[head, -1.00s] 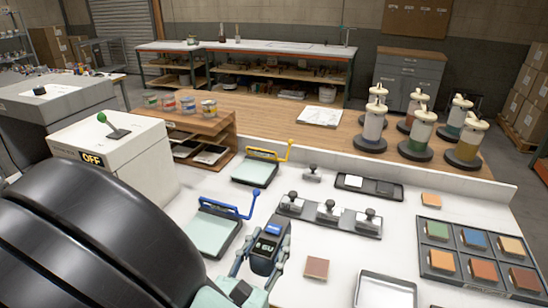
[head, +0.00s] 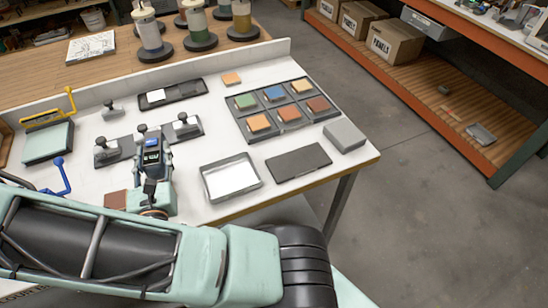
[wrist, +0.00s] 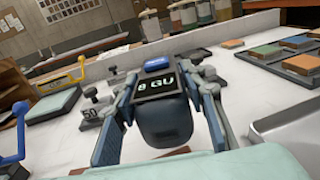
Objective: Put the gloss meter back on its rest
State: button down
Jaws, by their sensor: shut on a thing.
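The gloss meter (head: 152,152) is a dark blue-grey unit with a lit screen and a blue top button. My gripper (head: 152,162) is shut on it, one finger on each side. In the wrist view the meter (wrist: 165,110) sits between the fingers of my gripper (wrist: 166,105), its screen reading "8 GU". It appears to be held above the white bench, in front of the stamp-like blocks. A black tray (head: 188,92) with a white square and a dark recess lies behind those blocks; I cannot tell for sure whether it is the rest.
Several stamp-like blocks (head: 107,152) stand just behind the meter. A brown tile (head: 116,200) lies left of my gripper. Right are a metal tray (head: 231,192), a dark slab (head: 298,163), a grey block (head: 345,135) and a sample rack (head: 250,140). Bare bench shows between them.

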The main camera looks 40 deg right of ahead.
aim_at(299, 160)
jog(key=k+l+z, duration=0.3)
jog(key=l+z, duration=0.25)
jog(key=l, duration=0.25)
jog(key=k+l+z, duration=0.15)
jog(key=l+z, duration=0.15)
jog(key=l, duration=0.15)
jog(key=k+l+z, duration=0.1)
jog(key=l+z, duration=0.15)
jog(key=l, duration=0.2)
